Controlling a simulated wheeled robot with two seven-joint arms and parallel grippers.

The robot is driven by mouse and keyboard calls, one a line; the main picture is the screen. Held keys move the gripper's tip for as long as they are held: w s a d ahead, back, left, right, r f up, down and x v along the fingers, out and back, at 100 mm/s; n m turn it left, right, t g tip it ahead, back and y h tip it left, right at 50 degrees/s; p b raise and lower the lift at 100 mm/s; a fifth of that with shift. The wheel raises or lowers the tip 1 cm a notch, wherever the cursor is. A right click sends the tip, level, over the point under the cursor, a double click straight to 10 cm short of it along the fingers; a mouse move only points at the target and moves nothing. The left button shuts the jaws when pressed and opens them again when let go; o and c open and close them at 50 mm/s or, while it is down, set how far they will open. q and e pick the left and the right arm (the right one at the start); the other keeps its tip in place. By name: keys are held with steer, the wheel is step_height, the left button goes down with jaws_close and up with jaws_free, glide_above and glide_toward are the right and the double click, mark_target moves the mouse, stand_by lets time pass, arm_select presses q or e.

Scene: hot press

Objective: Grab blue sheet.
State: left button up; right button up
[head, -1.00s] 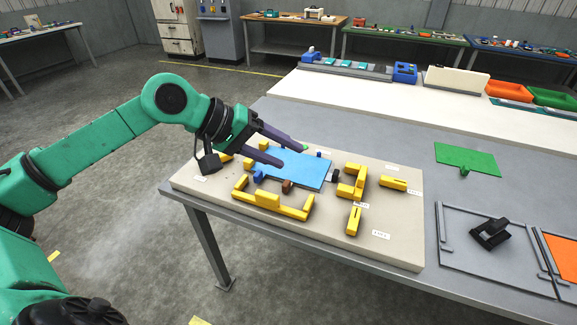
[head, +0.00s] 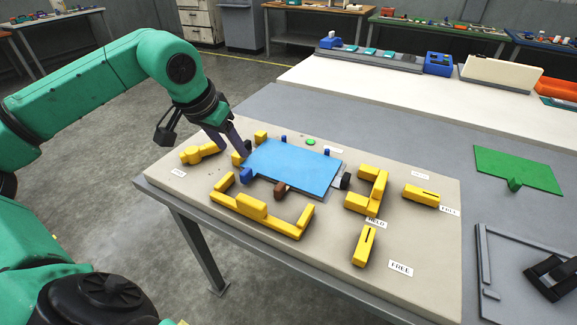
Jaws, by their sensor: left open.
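The blue sheet (head: 295,169) lies flat on a beige board (head: 310,268) on the grey table. Small blue, brown and black pieces stand around its edges. My left gripper (head: 241,156) points down at the sheet's left edge, with its dark purple fingers open. The fingertips are close to a yellow block and the sheet's corner. I cannot tell whether they touch the sheet, and one finger partly hides the other.
Yellow blocks (head: 262,216) and (head: 367,191) stand around the sheet on the board. A green sheet (head: 517,169) lies to the right, near a grey frame (head: 487,262) with a black clamp (head: 553,277). The table is bare between the board and the green sheet.

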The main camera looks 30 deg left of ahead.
mark_target(247, 169)
arm_select(q)
steer(key=p+x, duration=0.1)
steer(key=x, duration=0.4)
steer(key=p+x, duration=0.2)
steer(key=x, duration=0.3)
steer(key=shift+w+d+f, duration=0.1)
steer(key=shift+d+f, duration=0.15)
steer(key=shift+f, duration=0.15)
jaws_close()
